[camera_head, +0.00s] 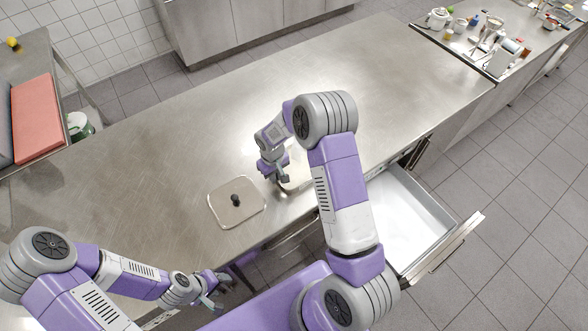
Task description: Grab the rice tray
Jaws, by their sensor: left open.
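A pale, shallow tray-like thing (297,182) shows on the steel counter, mostly hidden behind my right arm; it may be the rice tray, but I cannot make out its contents. My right gripper (274,173) points down at its left edge. I cannot tell whether its fingers touch the edge or are shut on it. A flat see-through lid (222,208) with a dark knob lies on the counter just left of it. My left gripper (217,290) is open and empty, low in front of the counter's front edge, away from the tray.
An open drawer (405,215) with a white inside juts out at the right, below the counter. The steel counter (160,150) is mostly bare. Cluttered items, including a teapot (437,18), are on the far right counter.

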